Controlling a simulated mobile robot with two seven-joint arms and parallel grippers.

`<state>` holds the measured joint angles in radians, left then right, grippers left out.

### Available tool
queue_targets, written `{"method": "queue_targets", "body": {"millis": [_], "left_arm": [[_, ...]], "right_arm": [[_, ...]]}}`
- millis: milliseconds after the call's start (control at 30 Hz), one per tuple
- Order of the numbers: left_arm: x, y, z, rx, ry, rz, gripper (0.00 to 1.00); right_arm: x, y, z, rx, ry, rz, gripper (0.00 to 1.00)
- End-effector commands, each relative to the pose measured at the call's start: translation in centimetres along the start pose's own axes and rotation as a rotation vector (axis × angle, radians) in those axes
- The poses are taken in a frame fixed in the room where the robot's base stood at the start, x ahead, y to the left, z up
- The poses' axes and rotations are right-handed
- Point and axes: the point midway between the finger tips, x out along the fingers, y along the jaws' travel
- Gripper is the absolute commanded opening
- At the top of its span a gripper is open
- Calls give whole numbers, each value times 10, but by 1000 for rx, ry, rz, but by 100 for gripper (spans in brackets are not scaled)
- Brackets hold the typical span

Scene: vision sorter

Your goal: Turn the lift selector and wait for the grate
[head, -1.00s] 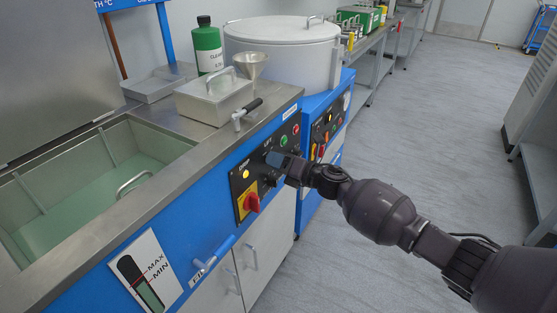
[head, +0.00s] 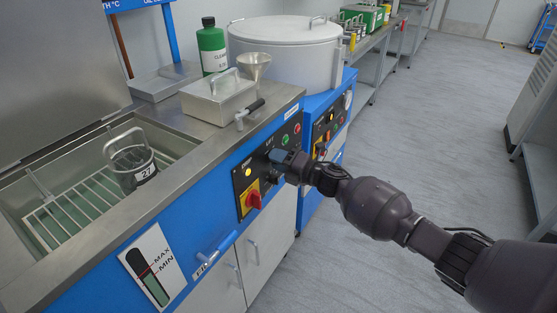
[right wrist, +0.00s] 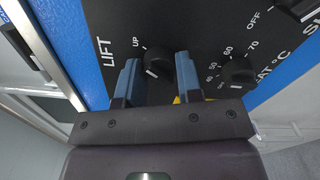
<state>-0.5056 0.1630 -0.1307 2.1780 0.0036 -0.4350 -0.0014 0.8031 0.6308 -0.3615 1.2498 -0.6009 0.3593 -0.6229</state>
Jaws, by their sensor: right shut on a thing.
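My right gripper (head: 278,157) is at the blue and black control panel on the tank's front. In the right wrist view its two blue-grey fingers (right wrist: 157,66) are shut on the black lift selector (right wrist: 156,58), one on each side. The word UP is printed beside the selector. The wire grate (head: 85,209) is raised in the open tank, near the top of the basin. A dark round basket marked 27 (head: 133,170) stands upright on it, its handle up. My left gripper is not in view.
A black knob with a temperature scale (right wrist: 238,72) is right of the fingers. A red rotary switch (head: 253,199) is below my gripper.

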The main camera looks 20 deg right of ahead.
Motion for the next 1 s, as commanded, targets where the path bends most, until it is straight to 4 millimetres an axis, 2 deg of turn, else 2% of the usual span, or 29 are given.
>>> {"method": "queue_targets", "body": {"millis": [167,200,333,600,733,867,1000], "left_arm": [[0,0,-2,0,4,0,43],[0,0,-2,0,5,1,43],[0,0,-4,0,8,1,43],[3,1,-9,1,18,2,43],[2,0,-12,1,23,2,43],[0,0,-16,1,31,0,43],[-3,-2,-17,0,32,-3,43]], "right_arm": [[0,0,0,2,0,0,9],[0,0,0,2,0,0,39],[0,0,0,1,0,0,58],[0,0,0,0,0,0,58],[-7,1,1,-1,-2,0,58],[-24,2,1,-2,-2,1,58],[-49,3,2,-3,-2,1,58]]}}
